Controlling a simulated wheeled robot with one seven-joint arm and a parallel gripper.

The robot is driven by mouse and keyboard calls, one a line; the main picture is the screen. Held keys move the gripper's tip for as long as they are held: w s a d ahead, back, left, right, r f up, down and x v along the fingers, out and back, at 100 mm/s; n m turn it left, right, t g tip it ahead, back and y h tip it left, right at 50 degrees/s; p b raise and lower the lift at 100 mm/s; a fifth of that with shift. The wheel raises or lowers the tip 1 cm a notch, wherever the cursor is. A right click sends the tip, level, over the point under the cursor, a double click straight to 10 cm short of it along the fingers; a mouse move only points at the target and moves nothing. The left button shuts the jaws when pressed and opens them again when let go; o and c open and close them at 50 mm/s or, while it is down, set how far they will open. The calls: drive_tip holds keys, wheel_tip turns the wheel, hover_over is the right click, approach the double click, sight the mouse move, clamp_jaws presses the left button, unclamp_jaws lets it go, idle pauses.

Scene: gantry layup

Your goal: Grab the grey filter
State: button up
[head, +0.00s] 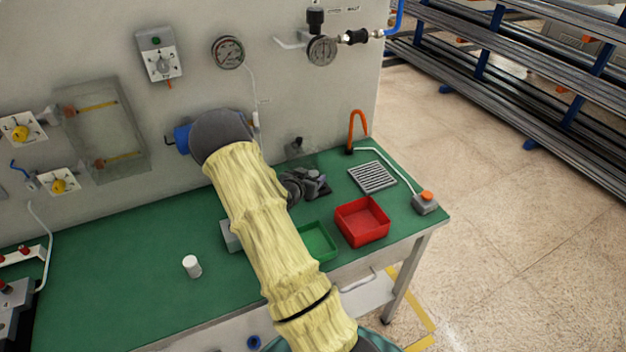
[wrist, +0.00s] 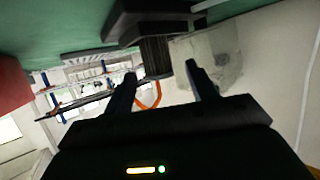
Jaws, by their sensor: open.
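A dark grey ribbed piece on a black block, which looks like the grey filter (wrist: 156,56), shows at the top centre of the wrist view. It lies in line with the gap between the fingertips; I cannot tell whether it is between them or just beyond. My gripper (wrist: 163,78) is open, with one finger on each side of the gap and no clear contact. In the head view my gripper (head: 300,186) is a dark shape at the end of my cream-sleeved arm, low over the green bench. The filter is hard to separate from it there.
A red tray (head: 362,222) and a green tray (head: 319,243) sit close by on the bench (head: 150,275). A grey grille (head: 372,177), an orange hook (head: 358,126) and a white cup (head: 192,266) stand around. The panel wall (head: 285,95) rises behind.

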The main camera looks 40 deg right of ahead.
drive_tip(key=c, duration=1.1)
drive_tip(key=shift+o, duration=0.2)
drive_tip(key=shift+r, duration=0.1)
wheel_tip(320, 180, up, 10)
drive_tip(key=shift+b, duration=0.35)
